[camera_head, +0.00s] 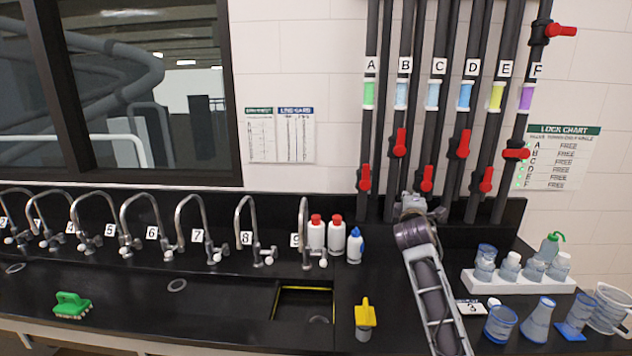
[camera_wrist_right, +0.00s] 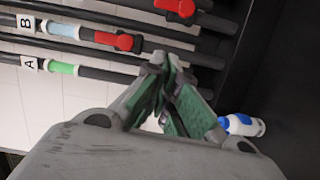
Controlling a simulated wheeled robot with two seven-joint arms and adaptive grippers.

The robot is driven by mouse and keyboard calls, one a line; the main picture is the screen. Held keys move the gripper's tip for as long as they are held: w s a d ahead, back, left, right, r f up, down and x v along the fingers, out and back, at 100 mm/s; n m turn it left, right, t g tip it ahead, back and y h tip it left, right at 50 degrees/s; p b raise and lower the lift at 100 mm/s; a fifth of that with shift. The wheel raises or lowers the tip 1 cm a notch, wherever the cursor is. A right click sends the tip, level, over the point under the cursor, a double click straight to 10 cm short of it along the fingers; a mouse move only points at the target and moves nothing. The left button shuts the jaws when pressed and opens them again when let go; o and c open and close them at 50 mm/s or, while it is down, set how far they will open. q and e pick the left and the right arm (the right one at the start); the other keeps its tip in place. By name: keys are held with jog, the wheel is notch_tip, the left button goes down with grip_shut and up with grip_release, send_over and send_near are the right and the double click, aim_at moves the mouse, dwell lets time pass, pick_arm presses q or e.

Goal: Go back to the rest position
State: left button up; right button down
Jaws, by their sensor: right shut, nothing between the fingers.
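My right gripper (camera_head: 410,203) is in front of the lower ends of the pipes in the head view, near the back edge of the black counter (camera_head: 230,290). In the right wrist view its green-padded fingers (camera_wrist_right: 168,80) are shut, with nothing between them. The pipes marked A to F carry red valve handles; the handle on pipe A (camera_head: 364,178) and the handle on pipe C (camera_head: 426,179) are on either side of the gripper, a little above it. I see no contact with them. My left gripper is not in view.
Several curved taps line the back left. White bottles with red caps (camera_head: 316,234) and a blue-capped bottle (camera_head: 355,246) stand left of my right arm. A white rack (camera_head: 512,284) of bottles and loose beakers stand right.

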jog(key=s+a+f+m+g+y, duration=0.1)
jog(key=s+f+m+g, duration=0.2)
jog(key=s+f, duration=0.85)
jog(key=s+a+f+m+g+y, duration=0.1)
jog(key=s+f+m+g+y, duration=0.2)
jog(key=s+f, duration=0.85)
jog(key=s+a+f+m+g, duration=0.1)
jog(key=s+f+m+g, duration=0.1)
jog(key=s+f, duration=0.45)
jog(key=s+a+f+m+g+y, duration=0.1)
jog(key=s+a+f+m+g, duration=0.15)
jog(key=s, duration=0.65)
jog(key=s+a+f+m+g, duration=0.1)
jog(key=s+f+g, duration=0.2)
jog(key=s+f, duration=0.35)
jog(key=s+f+g, duration=0.1)
jog(key=s+f, duration=0.1)
jog(key=f, duration=1.4)
jog(key=s+f, duration=0.2)
jog(key=f, duration=1.3)
jog(key=s+d+f, duration=0.2)
jog(key=s+f, duration=0.8)
jog(key=s, duration=0.1)
jog(key=s+d+f+g, duration=0.1)
jog(key=s+d+f, duration=0.1)
jog(key=s+f, duration=0.8)
jog(key=shift+s+d, duration=0.2)
jog(key=shift+s, duration=0.65)
